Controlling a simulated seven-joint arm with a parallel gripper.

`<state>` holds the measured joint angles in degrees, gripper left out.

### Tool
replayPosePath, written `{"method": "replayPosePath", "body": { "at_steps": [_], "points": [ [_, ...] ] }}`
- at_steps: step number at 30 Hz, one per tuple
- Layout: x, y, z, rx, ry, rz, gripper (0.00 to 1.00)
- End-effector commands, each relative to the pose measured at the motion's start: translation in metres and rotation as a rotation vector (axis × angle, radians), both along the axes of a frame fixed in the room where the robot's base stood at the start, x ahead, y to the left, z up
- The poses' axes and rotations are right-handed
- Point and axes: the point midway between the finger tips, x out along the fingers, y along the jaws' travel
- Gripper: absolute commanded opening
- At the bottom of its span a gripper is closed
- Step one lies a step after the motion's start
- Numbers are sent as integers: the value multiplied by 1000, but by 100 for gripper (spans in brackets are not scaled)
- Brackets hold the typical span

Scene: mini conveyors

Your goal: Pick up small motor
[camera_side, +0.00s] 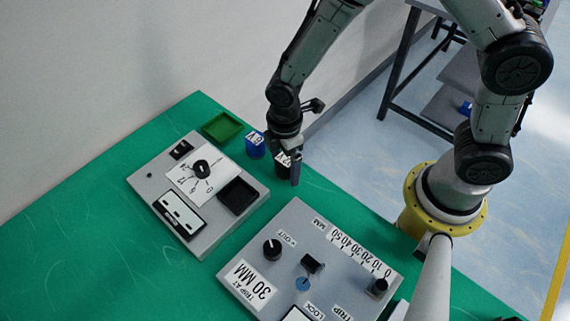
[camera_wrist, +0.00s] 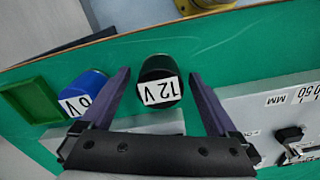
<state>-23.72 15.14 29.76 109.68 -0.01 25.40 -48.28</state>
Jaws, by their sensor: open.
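Two small motor-like cylinders stand on the green table. The black cylinder (camera_side: 281,170) has a white 12 V label; in the wrist view it (camera_wrist: 155,68) shows between my finger pads. The blue cylinder (camera_side: 254,150), labelled 6 V, stands beside it to the left; in the wrist view it (camera_wrist: 91,82) lies just outside the left finger. I cannot tell from size which one is the small motor. My gripper (camera_side: 291,168) points down at the black cylinder, fingers spread, and partly hides it. In the wrist view the open gripper (camera_wrist: 159,73) has a finger on each side of it.
A green tray (camera_side: 222,126) sits at the back left. A grey panel (camera_side: 215,226) with a dial, a display and a black square recess lies in front of the cylinders. A second grey panel (camera_side: 328,288) with knobs and a millimetre scale lies to the right. The table's left front is clear.

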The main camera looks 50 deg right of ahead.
Motion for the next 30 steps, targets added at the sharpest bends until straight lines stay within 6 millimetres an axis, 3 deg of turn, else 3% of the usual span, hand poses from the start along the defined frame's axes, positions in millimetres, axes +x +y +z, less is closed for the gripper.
{"method": "replayPosePath", "body": {
  "at_steps": [4, 20, 30],
  "points": [
    [0, 0, 0, 0, 0, 0, 94],
    [0, 0, 1, 0, 0, 0, 0],
    [1, 0, 2, 0, -2, 0, 0]
  ]
}}
